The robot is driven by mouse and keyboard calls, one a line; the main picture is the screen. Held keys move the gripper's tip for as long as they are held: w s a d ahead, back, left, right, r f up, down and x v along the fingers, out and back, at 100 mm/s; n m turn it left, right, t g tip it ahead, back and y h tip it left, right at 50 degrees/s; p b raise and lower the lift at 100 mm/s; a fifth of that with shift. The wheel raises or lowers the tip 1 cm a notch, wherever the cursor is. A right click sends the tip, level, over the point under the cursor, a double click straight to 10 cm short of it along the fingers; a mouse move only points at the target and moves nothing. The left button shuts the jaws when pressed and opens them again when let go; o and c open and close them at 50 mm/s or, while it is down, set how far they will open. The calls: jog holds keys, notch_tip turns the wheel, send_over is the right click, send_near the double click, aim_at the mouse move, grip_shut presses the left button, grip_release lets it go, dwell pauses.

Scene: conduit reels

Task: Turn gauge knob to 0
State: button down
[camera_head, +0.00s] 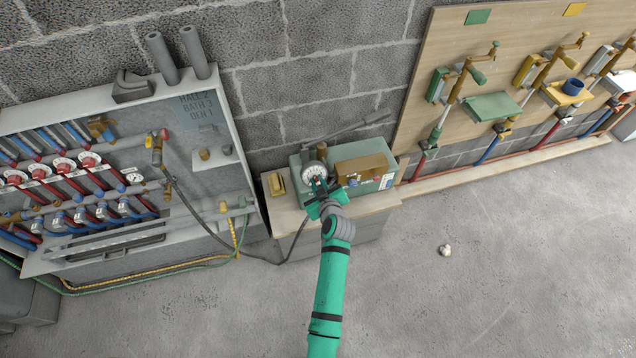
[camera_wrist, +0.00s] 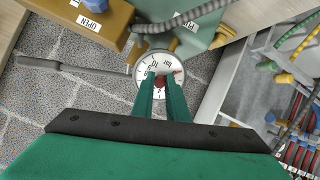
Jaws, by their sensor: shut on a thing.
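The gauge (camera_head: 315,170) has a round white dial with black marks and stands at the front of a green box (camera_head: 341,152) on a low bench. It also shows in the wrist view (camera_wrist: 149,68), with a red part, likely the knob or pointer, between my fingers at its lower middle. My gripper (camera_head: 319,186) reaches the dial from the front. In the wrist view its two green fingers (camera_wrist: 163,92) are shut on the gauge knob and cover the dial's lower middle. The pointer's exact reading is too small to tell.
A manifold cabinet (camera_head: 215,150) with a dark hose stands left. A board of valves (camera_head: 440,60) is at right. The floor in front is mostly clear.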

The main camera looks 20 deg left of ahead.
jog(key=c, duration=1.7)
grip_release()
jog(key=shift+c, duration=0.2)
jog(key=shift+s+d, duration=0.1)
jog(key=v, duration=1)
jog(key=shift+s, duration=0.15)
jog(key=shift+s+d+r, duration=0.1)
jog(key=shift+r, duration=0.1)
